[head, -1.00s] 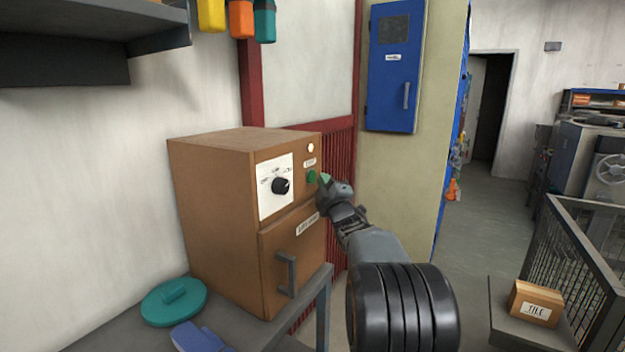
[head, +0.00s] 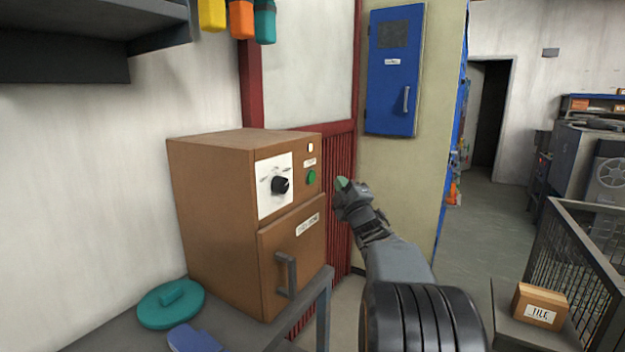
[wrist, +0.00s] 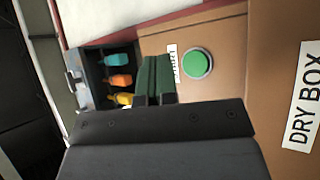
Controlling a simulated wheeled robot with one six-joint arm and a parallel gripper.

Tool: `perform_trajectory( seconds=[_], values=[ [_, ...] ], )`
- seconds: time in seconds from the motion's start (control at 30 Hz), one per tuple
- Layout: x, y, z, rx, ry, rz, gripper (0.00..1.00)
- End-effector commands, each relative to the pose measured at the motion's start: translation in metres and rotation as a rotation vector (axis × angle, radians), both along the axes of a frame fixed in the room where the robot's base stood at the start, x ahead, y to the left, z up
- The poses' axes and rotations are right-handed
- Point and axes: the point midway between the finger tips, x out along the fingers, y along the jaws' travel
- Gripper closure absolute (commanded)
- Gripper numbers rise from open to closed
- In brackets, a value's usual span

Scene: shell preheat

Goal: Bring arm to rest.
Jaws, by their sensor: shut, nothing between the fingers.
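My gripper (head: 343,185) is in the head view, to the right of the brown oven-like box (head: 215,220) and clear of it. In the wrist view its green-tipped fingers (wrist: 154,78) are together with nothing between them. The green round button (head: 311,177) on the box front also shows in the wrist view (wrist: 197,64), beside the fingers and apart from them. A black knob (head: 281,185) sits on a white dial plate. A small lamp (head: 310,147) above the button looks pale. The box door is closed, with a grey handle (head: 286,274).
The box stands on a grey bench (head: 245,335) with a teal lidded disc (head: 171,304) and a blue item (head: 195,338). A blue wall cabinet (head: 394,70) hangs behind my arm. A labelled carton (head: 540,307) and a mesh cage (head: 585,255) are at the right.

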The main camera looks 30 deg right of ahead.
Motion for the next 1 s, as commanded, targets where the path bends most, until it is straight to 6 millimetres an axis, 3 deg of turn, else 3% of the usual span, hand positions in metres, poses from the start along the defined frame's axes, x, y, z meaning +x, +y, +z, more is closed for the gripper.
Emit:
perform_trajectory(
  seconds=[0.77, 0.87, 1.0],
  values=[
    [0.001, -0.003, -0.004, 0.045, 0.017, -0.001, 1.0],
    [0.004, -0.017, -0.024, 0.167, 0.091, -0.041, 1.0],
    [-0.009, -0.039, -0.097, 0.515, 0.293, -0.182, 1.0]
  ],
)
